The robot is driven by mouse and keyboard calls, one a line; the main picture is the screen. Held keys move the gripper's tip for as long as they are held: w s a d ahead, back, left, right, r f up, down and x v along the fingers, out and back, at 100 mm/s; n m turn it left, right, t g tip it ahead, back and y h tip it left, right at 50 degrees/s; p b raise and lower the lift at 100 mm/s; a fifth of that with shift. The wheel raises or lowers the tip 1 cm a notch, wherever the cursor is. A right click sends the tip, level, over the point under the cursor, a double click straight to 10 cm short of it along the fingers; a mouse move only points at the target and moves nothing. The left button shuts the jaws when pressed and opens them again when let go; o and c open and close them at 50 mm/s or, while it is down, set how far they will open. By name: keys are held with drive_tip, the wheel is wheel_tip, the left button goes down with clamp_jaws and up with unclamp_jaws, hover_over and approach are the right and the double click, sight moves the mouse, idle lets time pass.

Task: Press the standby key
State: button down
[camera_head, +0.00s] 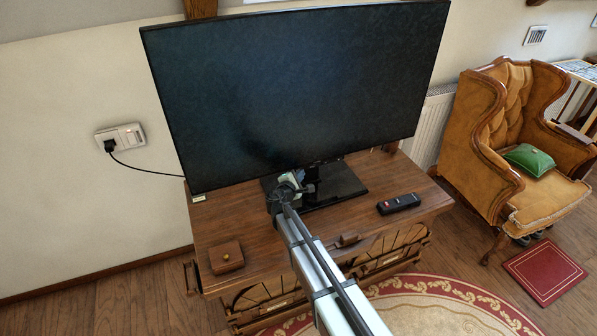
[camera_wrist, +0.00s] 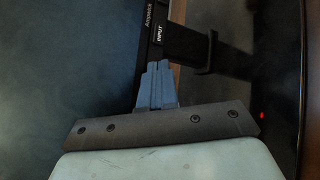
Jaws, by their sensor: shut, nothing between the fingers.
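A large black monitor (camera_head: 300,90) stands on a wooden cabinet, its screen dark. No key marked standby can be made out; the fingers may hide part of the bezel.
The black monitor stand (camera_head: 343,183) is close beside my gripper. A dark remote (camera_head: 398,203) with a red mark lies on the cabinet top (camera_head: 225,205) to the right. A small wooden box (camera_head: 226,257) sits at the left front. An armchair (camera_head: 520,130) stands right.

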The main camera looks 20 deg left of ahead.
drive_tip(key=shift+s, duration=0.1)
idle(0.5)
drive_tip(key=shift+s+d, duration=0.4)
drive_tip(key=shift+d, duration=0.1)
drive_tip(key=s+d, duration=0.3)
drive_tip(key=shift+s+d, duration=0.25)
drive_tip(key=shift+s, duration=0.05)
idle(0.5)
idle(0.5)
